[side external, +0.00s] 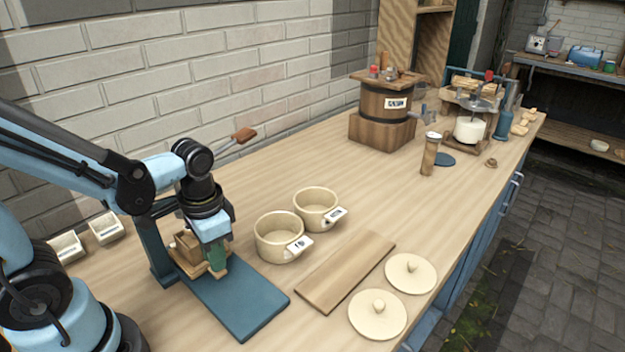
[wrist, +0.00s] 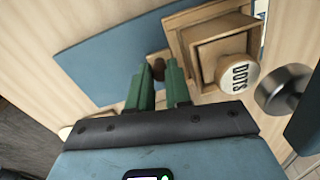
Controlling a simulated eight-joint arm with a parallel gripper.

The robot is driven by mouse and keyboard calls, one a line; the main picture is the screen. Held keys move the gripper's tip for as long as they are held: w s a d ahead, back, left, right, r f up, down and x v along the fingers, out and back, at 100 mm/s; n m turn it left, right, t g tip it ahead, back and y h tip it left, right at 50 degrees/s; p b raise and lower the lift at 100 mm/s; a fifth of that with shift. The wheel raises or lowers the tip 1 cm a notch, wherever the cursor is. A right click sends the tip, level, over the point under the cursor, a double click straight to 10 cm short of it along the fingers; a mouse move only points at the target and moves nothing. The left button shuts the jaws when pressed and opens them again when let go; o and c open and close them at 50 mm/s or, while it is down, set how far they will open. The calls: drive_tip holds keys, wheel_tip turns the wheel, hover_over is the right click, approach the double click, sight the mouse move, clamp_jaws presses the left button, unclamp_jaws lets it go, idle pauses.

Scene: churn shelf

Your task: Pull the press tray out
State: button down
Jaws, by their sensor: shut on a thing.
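The press stands at the left of the counter, with a dark blue upright (side external: 156,245) and a flat blue base (side external: 240,305). The wooden press tray (side external: 186,268) sits at the inner end of this base, partly hidden by my gripper. In the wrist view the tray (wrist: 181,42) carries a square wooden mould (wrist: 202,65) and a round stamp marked DOTS (wrist: 237,74). My gripper (side external: 217,262) points down at the tray's front. Its green fingers (wrist: 158,74) are shut on the tray's small dark knob (wrist: 158,68).
Two cream pots (side external: 278,240) (side external: 316,212) stand right of the press. A wooden board (side external: 345,272) and two round lids (side external: 377,318) (side external: 411,276) lie nearer the counter's front edge. A wooden churn (side external: 385,105) is farther back. The outer part of the blue base is bare.

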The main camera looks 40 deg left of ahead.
drive_tip(key=d, duration=1.1)
drive_tip(key=shift+d, duration=0.4)
drive_tip(key=c, duration=1.3)
unclamp_jaws()
drive_tip(key=shift+c, duration=0.2)
drive_tip(key=shift+r, duration=0.8)
wheel_tip(320, 180, up, 11)
drive_tip(key=shift+d+f, duration=0.2)
drive_tip(key=shift+a, duration=0.1)
